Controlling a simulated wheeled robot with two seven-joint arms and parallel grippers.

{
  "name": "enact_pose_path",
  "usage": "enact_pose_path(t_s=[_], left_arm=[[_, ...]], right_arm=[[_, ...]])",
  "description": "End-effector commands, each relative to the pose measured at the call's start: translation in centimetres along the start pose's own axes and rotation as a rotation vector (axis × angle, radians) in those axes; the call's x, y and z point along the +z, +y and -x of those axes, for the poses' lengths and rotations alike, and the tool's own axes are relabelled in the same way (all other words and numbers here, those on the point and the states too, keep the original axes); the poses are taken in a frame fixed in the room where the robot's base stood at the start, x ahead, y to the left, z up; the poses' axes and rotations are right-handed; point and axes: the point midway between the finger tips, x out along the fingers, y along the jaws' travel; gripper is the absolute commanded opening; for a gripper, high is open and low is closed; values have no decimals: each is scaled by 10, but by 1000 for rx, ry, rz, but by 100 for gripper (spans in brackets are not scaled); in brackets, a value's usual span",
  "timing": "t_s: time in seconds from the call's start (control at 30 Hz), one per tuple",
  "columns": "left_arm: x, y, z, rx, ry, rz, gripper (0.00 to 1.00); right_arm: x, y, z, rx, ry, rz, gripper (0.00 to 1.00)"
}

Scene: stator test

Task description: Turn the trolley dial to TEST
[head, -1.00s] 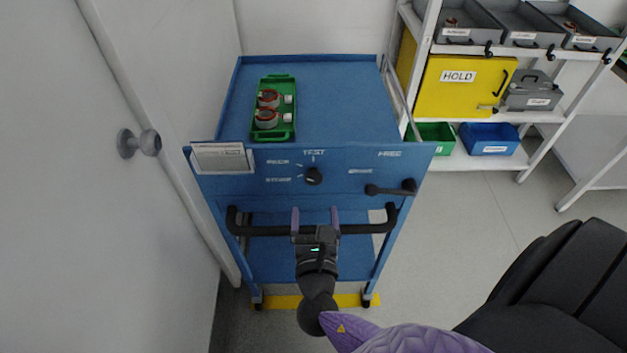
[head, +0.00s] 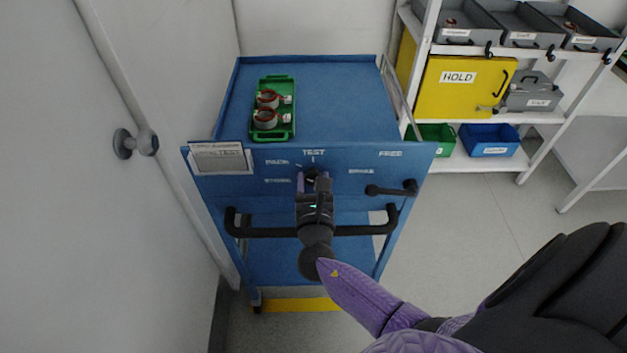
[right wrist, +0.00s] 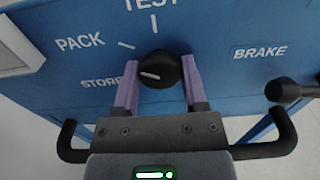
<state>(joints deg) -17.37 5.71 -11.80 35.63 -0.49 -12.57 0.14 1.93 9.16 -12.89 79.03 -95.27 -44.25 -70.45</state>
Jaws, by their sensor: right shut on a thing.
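The blue trolley (head: 345,105) stands ahead of me, with the round black dial (head: 316,174) on its front panel below the word TEST (head: 314,153). The dial also shows in the right wrist view (right wrist: 158,70). Its white mark lies nearly level and points left, towards the STORE side, not up at TEST. My right gripper (right wrist: 158,82) has its purple fingers shut on the dial, one on each side; it partly hides the dial in the head view (head: 314,182). My left gripper is out of view.
The black handlebar (head: 262,231) crosses below the dial, and a black lever (head: 392,189) sits right of it. A green tray (head: 274,80) with two stators is on top. A white door (head: 70,200) is left, and a shelf rack (head: 440,155) is right.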

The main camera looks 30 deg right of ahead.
Motion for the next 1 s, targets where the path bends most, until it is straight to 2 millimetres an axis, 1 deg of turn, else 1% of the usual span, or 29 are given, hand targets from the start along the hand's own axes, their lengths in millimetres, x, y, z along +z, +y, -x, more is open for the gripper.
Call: enact_pose_path(t_s=[0.03,0.1,0.27,0.47,0.67,1.0], left_arm=[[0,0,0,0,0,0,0],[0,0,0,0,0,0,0],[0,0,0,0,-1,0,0],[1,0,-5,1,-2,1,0],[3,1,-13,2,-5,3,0],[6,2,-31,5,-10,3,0]], right_arm=[[0,0,0,0,1,0,14],[0,0,0,1,1,0,0],[-1,0,0,1,1,-6,0],[-2,0,1,1,2,-65,0],[-3,1,1,1,2,-203,0],[-4,1,1,0,3,-525,0]])
